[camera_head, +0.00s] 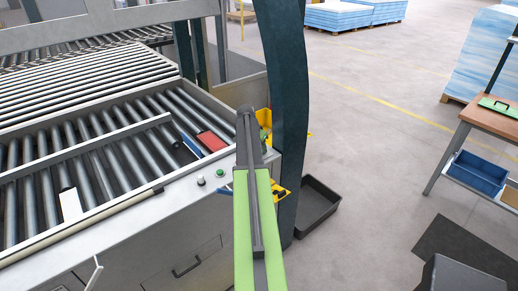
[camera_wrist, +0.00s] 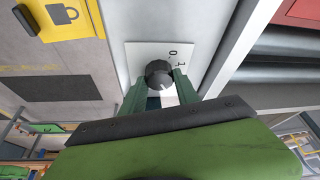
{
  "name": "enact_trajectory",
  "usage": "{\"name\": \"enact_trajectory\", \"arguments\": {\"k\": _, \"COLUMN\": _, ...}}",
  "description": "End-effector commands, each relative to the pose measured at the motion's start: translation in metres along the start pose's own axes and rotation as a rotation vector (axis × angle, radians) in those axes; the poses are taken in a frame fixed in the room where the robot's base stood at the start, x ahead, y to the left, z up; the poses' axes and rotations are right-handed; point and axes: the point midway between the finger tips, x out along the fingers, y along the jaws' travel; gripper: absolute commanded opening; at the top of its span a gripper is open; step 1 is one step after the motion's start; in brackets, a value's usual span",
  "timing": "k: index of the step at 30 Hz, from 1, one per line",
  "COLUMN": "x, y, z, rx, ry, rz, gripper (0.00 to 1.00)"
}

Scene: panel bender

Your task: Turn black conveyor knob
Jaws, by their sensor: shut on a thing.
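The black conveyor knob (camera_wrist: 158,70) shows in the wrist view, on a white plate (camera_wrist: 146,50) marked 0 and 1. My gripper (camera_wrist: 160,80) has its two green fingers on either side of the knob and is shut on it. A pale mark shows on the knob's near side; I cannot tell exactly which number it points to. In the head view I cannot make out the knob, and my green arm covers part of the machine's corner.
A dark post (camera_head: 288,110) stands close to my arm.

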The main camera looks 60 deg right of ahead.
Motion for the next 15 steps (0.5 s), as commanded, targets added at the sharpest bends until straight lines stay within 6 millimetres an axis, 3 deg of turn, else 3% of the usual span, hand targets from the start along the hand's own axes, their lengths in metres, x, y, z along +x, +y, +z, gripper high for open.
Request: {"name": "enact_trajectory", "arguments": {"k": 15, "x": -0.0001, "y": -0.0008, "z": 0.0018, "rx": 0.032, "ry": -0.005, "rz": 0.012, "gripper": 0.00}}
